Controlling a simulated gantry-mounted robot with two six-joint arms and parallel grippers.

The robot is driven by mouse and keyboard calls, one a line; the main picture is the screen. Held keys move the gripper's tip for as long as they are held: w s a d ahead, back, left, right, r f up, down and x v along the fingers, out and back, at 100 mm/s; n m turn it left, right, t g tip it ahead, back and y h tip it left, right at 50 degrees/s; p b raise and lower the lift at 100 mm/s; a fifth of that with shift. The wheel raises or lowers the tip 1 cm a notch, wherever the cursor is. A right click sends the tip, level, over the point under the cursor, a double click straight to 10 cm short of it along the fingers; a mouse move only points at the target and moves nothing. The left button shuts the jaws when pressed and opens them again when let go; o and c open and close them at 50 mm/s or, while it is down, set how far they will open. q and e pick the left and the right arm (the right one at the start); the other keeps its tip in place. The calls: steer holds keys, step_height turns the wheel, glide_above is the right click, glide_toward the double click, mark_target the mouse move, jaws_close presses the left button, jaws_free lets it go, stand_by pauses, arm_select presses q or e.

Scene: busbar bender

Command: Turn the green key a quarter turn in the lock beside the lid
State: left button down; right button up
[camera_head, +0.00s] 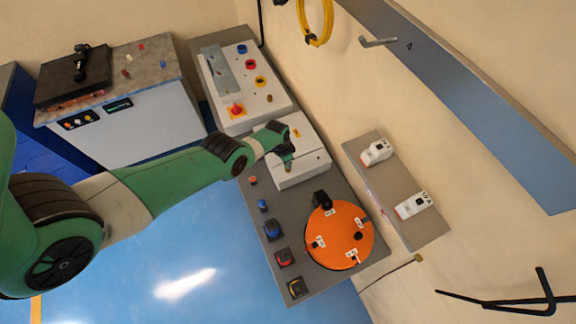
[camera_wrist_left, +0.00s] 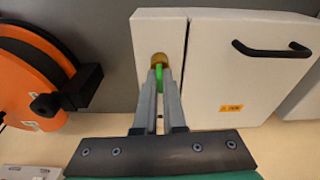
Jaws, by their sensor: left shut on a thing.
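The green key (camera_wrist_left: 159,74) sits in the brass lock (camera_wrist_left: 159,58) on the narrow left panel of a white box, as my left wrist view shows. The white lid (camera_wrist_left: 225,70) with a black handle (camera_wrist_left: 270,50) is right of the lock and looks closed. My left gripper (camera_wrist_left: 161,84) is shut on the key, one finger on each side. The fingers hide part of the key, and I cannot tell how far it is turned. In the head view my left gripper (camera_head: 287,163) is at the white box (camera_head: 305,173). My right gripper is not in view.
An orange disc (camera_head: 345,222) with black knobs stands beside the box. Several coloured buttons line the grey panel's edge. A control box (camera_head: 272,103) with buttons and a red switch is on the other side. A shelf (camera_head: 425,220) holds two white devices.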

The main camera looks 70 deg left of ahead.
arm_select(q)
steer(key=shift+f+m+b, duration=0.15)
steer(key=shift+m+b, duration=0.15)
steer(key=shift+m, duration=0.7)
steer(key=c, duration=1.3)
jaws_free()
steer(key=shift+m, duration=0.3)
steer(key=shift+c, duration=0.2)
steer(key=o, duration=0.4)
